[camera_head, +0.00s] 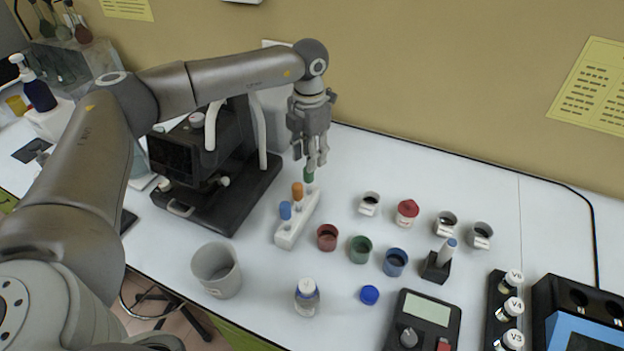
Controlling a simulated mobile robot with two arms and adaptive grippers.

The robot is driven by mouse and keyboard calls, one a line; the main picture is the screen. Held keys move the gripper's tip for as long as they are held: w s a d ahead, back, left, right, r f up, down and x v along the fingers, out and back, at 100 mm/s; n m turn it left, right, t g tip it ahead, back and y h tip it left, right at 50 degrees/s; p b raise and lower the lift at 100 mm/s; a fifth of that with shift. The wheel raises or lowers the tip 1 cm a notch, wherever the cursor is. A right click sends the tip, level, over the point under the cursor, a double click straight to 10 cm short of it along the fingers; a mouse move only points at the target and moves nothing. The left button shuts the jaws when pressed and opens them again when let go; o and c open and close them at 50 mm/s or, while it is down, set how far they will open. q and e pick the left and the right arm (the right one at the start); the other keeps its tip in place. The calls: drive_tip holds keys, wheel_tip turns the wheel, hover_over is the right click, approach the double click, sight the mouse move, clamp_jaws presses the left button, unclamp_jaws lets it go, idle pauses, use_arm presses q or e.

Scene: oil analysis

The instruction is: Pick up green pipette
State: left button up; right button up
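The green pipette (308,175) stands upright in the far end of a white rack (287,238). An orange pipette (297,191) and a blue pipette (285,211) stand nearer in the same rack. My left gripper (311,160) points down directly above the green pipette, with its fingertips close to the green top. Its fingers look spread apart, and nothing is seen held in them. Whether a finger touches the green top cannot be told. My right gripper is not in view.
A black microscope-like device (215,190) stands left of the rack. Red (327,238), green (360,250) and blue (396,262) cups stand to its right. A grey beaker (216,272) and a small bottle (307,297) are in front. The wall is close behind.

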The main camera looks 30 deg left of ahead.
sight(309, 184)
use_arm(q)
drive_tip(key=f, duration=0.2)
drive_tip(key=f+p, duration=0.1)
drive_tip(key=f, duration=0.1)
drive_tip(key=shift+s, duration=0.35)
drive_tip(key=shift+w+f+p, duration=0.1)
drive_tip(key=shift+f+p, duration=0.5)
drive_tip(key=shift+f, duration=0.1)
wheel_tip(309, 184, down, 4)
drive_tip(key=shift+d+r+p, duration=0.1)
drive_tip(key=shift+p, duration=0.75)
drive_tip(key=shift+f, duration=0.25)
drive_tip(key=c, duration=0.4)
